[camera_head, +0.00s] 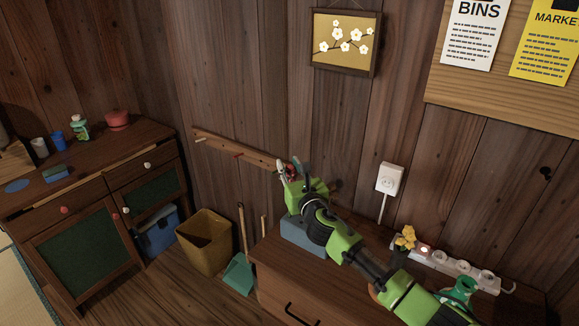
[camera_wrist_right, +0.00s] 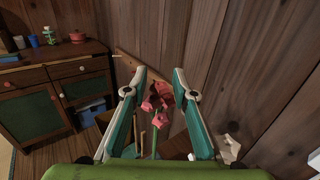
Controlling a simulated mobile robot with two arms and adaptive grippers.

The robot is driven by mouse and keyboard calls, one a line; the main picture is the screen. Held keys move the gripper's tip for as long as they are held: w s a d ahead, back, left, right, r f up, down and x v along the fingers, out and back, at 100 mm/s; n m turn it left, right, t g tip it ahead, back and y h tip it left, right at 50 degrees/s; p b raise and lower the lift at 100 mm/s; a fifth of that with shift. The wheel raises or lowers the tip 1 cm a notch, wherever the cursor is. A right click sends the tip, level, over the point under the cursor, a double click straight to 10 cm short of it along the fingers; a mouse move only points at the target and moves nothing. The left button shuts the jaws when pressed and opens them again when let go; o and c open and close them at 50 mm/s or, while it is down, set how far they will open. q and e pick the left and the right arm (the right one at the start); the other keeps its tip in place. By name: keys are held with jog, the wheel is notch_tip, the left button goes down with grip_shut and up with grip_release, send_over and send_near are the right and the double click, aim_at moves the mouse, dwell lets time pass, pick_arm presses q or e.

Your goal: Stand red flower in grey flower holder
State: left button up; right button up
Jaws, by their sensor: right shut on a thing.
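The red flower (camera_wrist_right: 158,94) shows in the right wrist view between the fingers, with its green stem (camera_wrist_right: 154,142) running downward. My right gripper (camera_head: 286,172) is shut on it, above the far left end of the low wooden chest in the head view. There the flower is only a small red patch by the fingertips. A blue-grey block-like thing (camera_head: 302,233) stands on the chest behind and below my right gripper, partly hidden by it. I cannot tell whether it is the grey flower holder. My left gripper is not in view.
On the chest (camera_head: 275,262) are a yellow flower (camera_head: 406,238), a white power strip (camera_head: 450,264) and a green vessel (camera_head: 463,287). A wooden peg rail (camera_head: 235,150) is on the wall close to the gripper. A brown bin (camera_head: 203,243) and teal dustpan (camera_head: 238,275) stand left of the chest.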

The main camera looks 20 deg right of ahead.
jog(key=shift+f+b, duration=0.35)
jog(key=shift+f, duration=0.15)
jog(key=o, duration=0.9)
jog(key=shift+c, duration=0.2)
jog(key=shift+r, duration=0.1)
notch_tip(320, 180, up, 10)
jog(key=shift+f, duration=0.1)
